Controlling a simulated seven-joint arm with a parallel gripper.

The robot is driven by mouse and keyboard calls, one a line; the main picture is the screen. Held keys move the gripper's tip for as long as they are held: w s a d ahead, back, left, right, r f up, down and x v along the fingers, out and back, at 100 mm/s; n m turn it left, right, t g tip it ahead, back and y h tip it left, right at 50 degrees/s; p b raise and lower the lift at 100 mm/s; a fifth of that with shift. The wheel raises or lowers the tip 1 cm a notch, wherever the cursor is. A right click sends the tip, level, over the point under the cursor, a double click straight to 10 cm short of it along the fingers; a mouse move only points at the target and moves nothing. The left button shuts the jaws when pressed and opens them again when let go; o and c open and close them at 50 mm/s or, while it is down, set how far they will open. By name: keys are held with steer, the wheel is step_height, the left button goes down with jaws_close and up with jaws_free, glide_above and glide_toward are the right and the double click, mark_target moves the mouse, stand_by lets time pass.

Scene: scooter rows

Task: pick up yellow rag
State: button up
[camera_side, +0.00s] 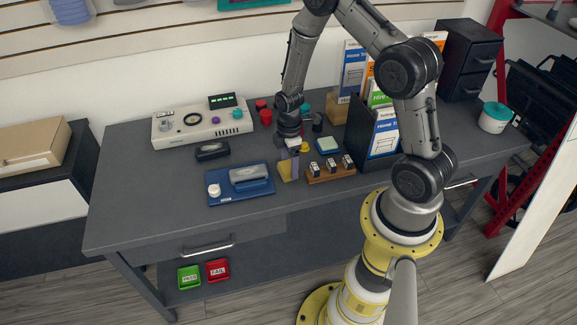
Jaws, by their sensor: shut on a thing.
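The yellow rag (285,171) is a small mustard-coloured piece at the middle of the grey workbench. My gripper (292,152) points down over it and is shut on it. The rag hangs below the fingertips, with a greyish-purple strip along its right side. I cannot tell whether its lower edge touches the bench. The fingers are small in this view and partly hide the rag's top.
A blue mat (225,199) with a grey tool lies left of the rag. A wooden block (330,175) with several small pieces stands close on the right. A control box (202,126) and a dark brochure holder (362,140) stand further out. The bench front is clear.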

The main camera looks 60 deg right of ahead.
steer(key=shift+r, duration=0.5)
step_height(320, 180, up, 3)
steer(key=shift+s+f, duration=0.15)
steer(key=s+a+r, duration=0.4)
steer(key=s+r, duration=0.5)
steer(key=s, duration=0.4)
steer(key=shift+a, duration=0.4)
steer(key=shift+r, duration=0.1)
